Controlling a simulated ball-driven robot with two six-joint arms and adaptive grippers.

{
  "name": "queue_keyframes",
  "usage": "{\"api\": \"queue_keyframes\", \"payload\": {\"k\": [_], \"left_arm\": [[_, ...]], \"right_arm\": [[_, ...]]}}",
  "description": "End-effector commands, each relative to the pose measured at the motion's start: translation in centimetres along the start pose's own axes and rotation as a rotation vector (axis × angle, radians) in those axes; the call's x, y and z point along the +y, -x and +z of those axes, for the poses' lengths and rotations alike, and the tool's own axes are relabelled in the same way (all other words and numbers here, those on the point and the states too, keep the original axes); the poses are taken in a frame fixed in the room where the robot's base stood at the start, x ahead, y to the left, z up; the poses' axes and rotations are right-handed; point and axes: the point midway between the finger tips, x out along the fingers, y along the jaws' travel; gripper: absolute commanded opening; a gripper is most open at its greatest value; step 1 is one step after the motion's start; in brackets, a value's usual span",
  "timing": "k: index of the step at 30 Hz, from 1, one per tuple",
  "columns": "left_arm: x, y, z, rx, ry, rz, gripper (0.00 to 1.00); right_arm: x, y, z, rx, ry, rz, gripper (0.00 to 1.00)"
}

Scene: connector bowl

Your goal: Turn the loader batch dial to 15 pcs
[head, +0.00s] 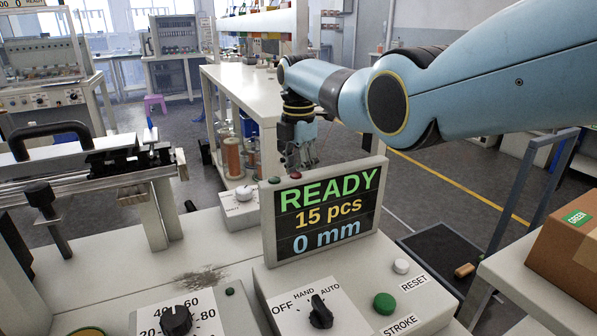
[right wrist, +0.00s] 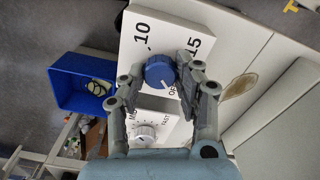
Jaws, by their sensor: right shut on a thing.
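The blue batch dial knob (right wrist: 159,73) sits on a white loader box (right wrist: 172,32) with the markings 10 and 15 and a partly hidden OF.. label. My right gripper (right wrist: 163,76) is shut on the knob, one finger on each side. A short white pointer line shows on the knob, but I cannot tell exactly which mark it meets. In the head view my right gripper (head: 300,158) reaches down behind the display (head: 326,214), and the knob is hidden there. The display reads READY, 15 pcs, 0 mm. My left gripper is out of view.
Below the display are an OFF/HAND/AUTO switch (head: 320,312), a green STROKE button (head: 385,303) and a white RESET button (head: 401,266). A smaller silver dial (right wrist: 145,133) sits close to the gripper. A blue bin (right wrist: 70,82) stands to the left. A cardboard box (head: 572,258) is at right.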

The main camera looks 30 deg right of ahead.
Motion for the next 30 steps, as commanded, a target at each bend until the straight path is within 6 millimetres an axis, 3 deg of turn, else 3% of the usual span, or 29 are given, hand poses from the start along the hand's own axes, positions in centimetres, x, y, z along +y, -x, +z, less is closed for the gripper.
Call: {"api": "queue_keyframes", "payload": {"k": [1,3,14,30], "left_arm": [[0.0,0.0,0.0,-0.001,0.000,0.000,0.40],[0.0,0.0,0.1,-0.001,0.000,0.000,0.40],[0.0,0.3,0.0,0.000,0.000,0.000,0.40],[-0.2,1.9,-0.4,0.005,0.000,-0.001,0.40]], "right_arm": [[0.0,0.0,0.0,0.000,0.000,0.000,0.10],[0.0,0.0,0.0,0.000,0.000,0.000,0.00],[0.0,0.1,0.0,0.001,-0.058,-0.001,0.00],[0.0,0.1,0.0,0.001,-0.498,-0.001,0.00]]}}
